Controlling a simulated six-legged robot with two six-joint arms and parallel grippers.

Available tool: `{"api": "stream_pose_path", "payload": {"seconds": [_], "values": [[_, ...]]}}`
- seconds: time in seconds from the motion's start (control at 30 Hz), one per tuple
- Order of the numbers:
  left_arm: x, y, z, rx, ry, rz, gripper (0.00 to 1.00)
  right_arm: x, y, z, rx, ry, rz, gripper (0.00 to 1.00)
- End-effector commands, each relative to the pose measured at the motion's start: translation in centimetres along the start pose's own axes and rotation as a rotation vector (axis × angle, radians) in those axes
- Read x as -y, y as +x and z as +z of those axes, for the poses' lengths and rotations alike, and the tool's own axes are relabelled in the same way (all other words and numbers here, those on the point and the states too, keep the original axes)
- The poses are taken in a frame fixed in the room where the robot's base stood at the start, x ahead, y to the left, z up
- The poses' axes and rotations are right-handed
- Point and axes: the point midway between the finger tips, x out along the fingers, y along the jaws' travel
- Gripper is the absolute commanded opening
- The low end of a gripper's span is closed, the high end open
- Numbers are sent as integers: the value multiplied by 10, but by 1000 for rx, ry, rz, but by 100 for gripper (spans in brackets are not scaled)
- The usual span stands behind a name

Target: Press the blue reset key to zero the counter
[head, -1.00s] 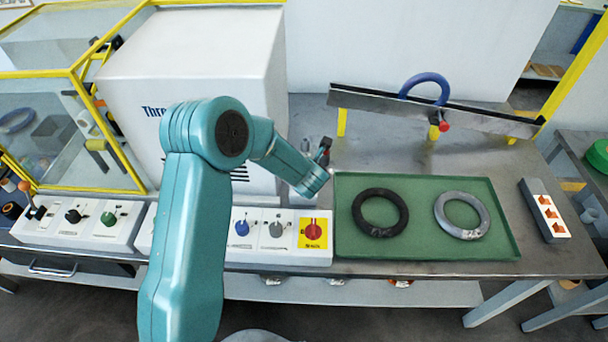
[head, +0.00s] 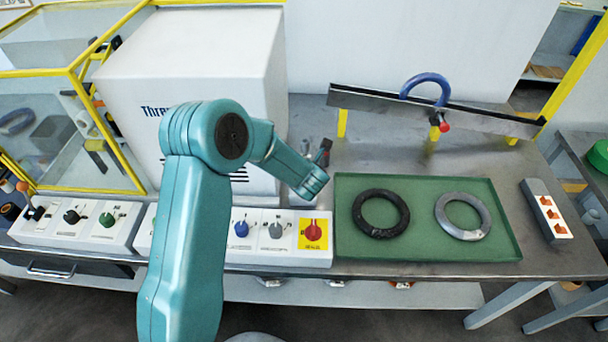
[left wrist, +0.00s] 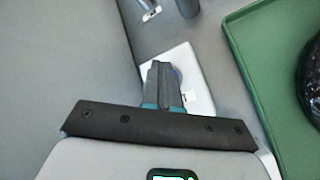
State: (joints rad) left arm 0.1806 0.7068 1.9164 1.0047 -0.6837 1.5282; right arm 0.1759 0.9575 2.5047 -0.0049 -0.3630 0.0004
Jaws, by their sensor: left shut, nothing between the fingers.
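In the left wrist view a small white box (left wrist: 203,92) lies below my left gripper (left wrist: 160,66). A bluish-purple round part (left wrist: 178,74) shows on it, mostly behind the fingers; it may be the blue key. The two fingers are shut with nothing between them, and their tips are over the box. I cannot tell whether they touch the key. The counter's display is not visible. My right gripper is not in view.
The green tray (head: 428,251) holds a black ring (head: 398,215) and a grey ring (head: 481,217). A control panel (head: 290,257) with a blue knob (head: 240,228) and a red switch (head: 313,233) runs along the front. A large white machine (head: 200,60) stands behind my arm.

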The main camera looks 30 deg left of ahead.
Motion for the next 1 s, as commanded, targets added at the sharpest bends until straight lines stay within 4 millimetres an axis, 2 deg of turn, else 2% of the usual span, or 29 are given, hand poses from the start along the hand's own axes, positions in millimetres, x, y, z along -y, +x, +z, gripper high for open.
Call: {"api": "stream_pose_path", "payload": {"seconds": [0.3,0.67,1.0], "values": [[-8,-12,8,-1,0,-1,0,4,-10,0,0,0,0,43],[-9,-13,9,0,0,-1,0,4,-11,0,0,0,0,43],[-24,-33,24,0,-1,0,0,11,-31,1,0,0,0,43]]}}
